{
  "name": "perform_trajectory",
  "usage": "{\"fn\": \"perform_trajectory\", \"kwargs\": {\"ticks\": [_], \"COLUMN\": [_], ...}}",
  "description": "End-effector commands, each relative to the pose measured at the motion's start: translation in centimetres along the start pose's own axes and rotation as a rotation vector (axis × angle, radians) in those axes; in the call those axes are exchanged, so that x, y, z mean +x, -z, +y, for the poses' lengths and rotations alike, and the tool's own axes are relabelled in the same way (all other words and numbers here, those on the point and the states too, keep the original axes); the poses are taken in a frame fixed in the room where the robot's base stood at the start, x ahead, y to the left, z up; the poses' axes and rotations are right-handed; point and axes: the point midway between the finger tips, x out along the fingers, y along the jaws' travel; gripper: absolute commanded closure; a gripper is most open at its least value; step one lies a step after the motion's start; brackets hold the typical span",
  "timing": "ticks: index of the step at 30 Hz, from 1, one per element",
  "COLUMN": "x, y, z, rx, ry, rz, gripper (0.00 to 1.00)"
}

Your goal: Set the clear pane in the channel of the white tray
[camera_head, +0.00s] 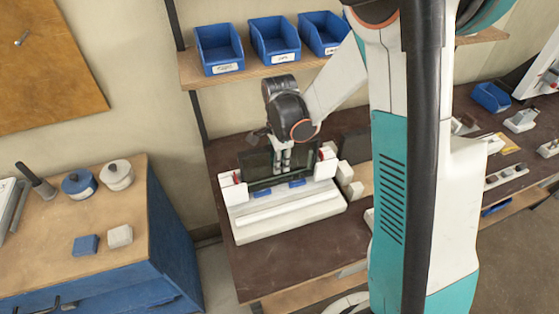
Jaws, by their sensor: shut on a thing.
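The white tray (290,217) lies on the dark brown bench top, with a long raised strip along its front part. The clear pane (258,168) looks dark and greenish and stands upright at the tray's back, between the white end blocks. My gripper (282,167) points down at the pane and is shut on it near the middle. I cannot tell whether the pane's lower edge is inside the channel; the channel itself is not clearly visible.
White blocks with red marks stand at the tray's left (233,188) and right (325,165) ends. Small blue pieces (297,183) lie before the pane. Blue bins (219,48) sit on a shelf above. The bench front (335,240) is clear. My arm hides part of the right side.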

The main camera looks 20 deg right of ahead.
Motion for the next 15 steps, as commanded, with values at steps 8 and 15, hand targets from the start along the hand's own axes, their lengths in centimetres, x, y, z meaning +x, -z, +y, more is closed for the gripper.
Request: {"fn": "perform_trajectory", "kwargs": {"ticks": [8, 15], "x": [0.8, 1.4], "y": [0.0, 0.0], "z": [0.0, 0.0], "rx": [0.000, 0.000], "ry": [0.000, 0.000], "rz": [0.000, 0.000], "gripper": [1.00, 1.00]}}
